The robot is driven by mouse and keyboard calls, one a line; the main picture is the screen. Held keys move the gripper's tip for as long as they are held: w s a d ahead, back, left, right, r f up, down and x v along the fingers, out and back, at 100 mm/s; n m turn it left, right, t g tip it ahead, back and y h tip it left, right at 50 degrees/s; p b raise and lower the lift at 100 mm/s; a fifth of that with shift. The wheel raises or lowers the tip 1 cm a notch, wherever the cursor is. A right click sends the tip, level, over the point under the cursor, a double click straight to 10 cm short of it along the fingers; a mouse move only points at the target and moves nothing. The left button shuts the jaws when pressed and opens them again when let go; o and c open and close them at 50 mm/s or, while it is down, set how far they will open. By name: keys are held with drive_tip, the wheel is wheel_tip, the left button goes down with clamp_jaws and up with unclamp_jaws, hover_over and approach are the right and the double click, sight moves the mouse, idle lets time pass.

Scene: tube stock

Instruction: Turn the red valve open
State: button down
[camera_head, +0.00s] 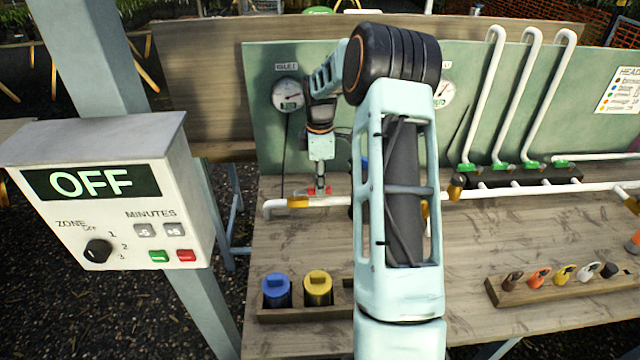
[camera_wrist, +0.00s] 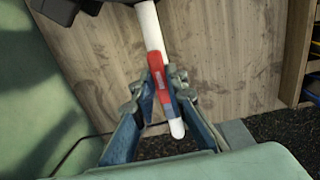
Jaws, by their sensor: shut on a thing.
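The red valve (camera_head: 313,191) is a small red lever at the left end of the white pipe (camera_head: 274,205), above the bench. My gripper (camera_head: 319,186) reaches down onto it from above. In the wrist view the red valve lever (camera_wrist: 158,72) lies along the white pipe (camera_wrist: 150,28), roughly in line with it. The two blue fingers of my gripper (camera_wrist: 162,84) are closed on the lever from either side. The valve body under the lever is hidden.
A control box (camera_head: 103,190) reading OFF stands at the left. A blue-capped canister (camera_head: 276,290) and a yellow-capped canister (camera_head: 318,288) stand in a wooden tray at the front. A rack of coloured tags (camera_head: 540,289) lies at the right. Upright white pipes (camera_head: 520,95) rise behind.

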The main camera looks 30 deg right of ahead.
drive_tip(key=shift+w+r, duration=0.1)
drive_tip(key=c, duration=1.9)
unclamp_jaws()
drive_tip(key=shift+c, duration=0.2)
wheel_tip(320, 180, up, 12)
drive_tip(key=shift+a, duration=0.1)
